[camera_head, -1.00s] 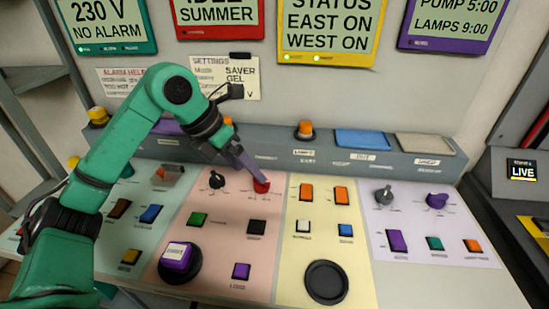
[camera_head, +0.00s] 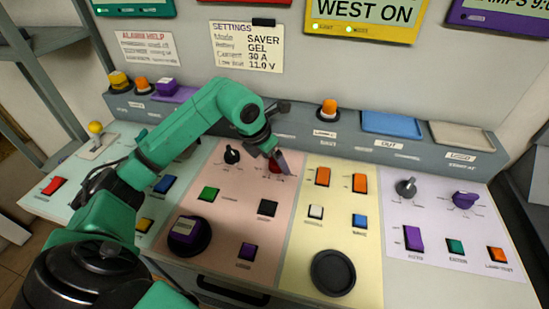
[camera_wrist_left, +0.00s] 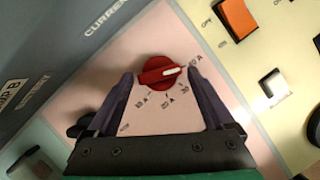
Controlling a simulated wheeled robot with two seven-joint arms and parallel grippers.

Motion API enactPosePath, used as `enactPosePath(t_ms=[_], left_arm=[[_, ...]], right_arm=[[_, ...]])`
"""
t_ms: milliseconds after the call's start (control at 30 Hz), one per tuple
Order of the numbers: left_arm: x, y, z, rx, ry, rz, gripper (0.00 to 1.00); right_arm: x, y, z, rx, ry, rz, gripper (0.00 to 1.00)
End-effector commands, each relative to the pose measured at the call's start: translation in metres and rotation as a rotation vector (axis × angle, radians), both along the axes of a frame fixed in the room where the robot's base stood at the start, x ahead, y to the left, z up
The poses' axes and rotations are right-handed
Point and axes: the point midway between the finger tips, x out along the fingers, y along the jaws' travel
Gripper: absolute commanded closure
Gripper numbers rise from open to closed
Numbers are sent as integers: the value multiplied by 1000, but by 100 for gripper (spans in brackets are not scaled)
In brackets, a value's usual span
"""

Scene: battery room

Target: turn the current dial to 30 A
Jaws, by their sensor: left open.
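The current dial is a red round knob (camera_wrist_left: 160,72) with a white pointer, on the pink panel (camera_wrist_left: 135,52). In the left wrist view the pointer aims right and slightly up, near the rightmost amp label, past the 30 mark. Amp labels curve around the knob's lower and right side. My left gripper (camera_wrist_left: 168,80) is open, its two dark fingers on either side of the knob in the picture; contact cannot be told. In the head view the left gripper (camera_head: 279,160) partly hides the red dial (camera_head: 273,167). My right gripper is not in view.
A black dial (camera_head: 232,155) sits left of the red one. A settings card (camera_head: 246,47) on the wall reads Current 30 A.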

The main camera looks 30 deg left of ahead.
Motion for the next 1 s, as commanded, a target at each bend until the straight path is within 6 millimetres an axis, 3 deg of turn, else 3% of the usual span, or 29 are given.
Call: enactPosePath(t_ms=[267, 367, 467, 500, 1000], left_arm=[[2, -1, -5, 0, -1, -1, 14], [2, -1, -5, 0, -1, -1, 44], [2, -1, -5, 0, -1, -1, 82], [2, -1, -4, 0, -1, -1, 89], [3, 2, -5, 0, -1, -133, 89]], right_arm=[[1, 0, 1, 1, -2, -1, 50], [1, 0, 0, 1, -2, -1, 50], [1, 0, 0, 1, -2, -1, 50], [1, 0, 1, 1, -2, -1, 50], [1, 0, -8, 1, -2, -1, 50]])
